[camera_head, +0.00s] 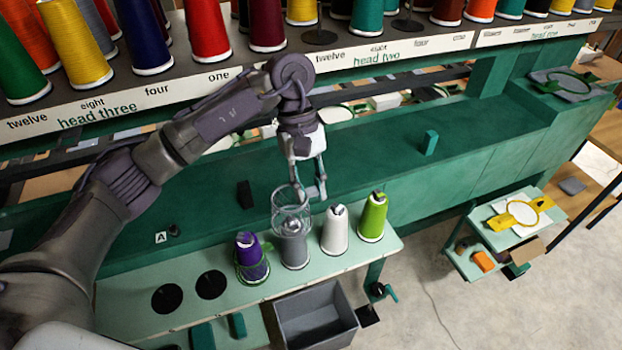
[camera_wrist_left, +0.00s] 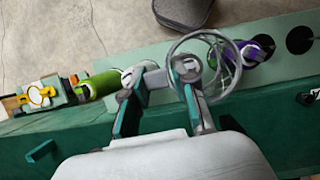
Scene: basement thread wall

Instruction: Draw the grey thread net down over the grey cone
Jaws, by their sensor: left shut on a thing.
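The grey cone (camera_head: 294,250) stands upright on the pale green shelf, between a purple cone and a white cone. The grey thread net (camera_head: 291,213) is an open ring-shaped cage. It is at the top of the grey cone, around or just above its tip; I cannot tell how far down it sits. My left gripper (camera_head: 312,192) is above and slightly right of the cone, shut on the net's rim. In the left wrist view the net (camera_wrist_left: 236,66) hangs beside the fingertips (camera_wrist_left: 168,72), with the grey cone mostly hidden behind it. My right gripper is not in view.
A purple cone (camera_head: 252,262) with a net around it stands left, a white cone (camera_head: 335,230) and a lime cone (camera_head: 372,217) right. Two dark round spots (camera_head: 167,298) mark empty shelf. A grey bin (camera_head: 315,318) is below. Thread racks run above.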

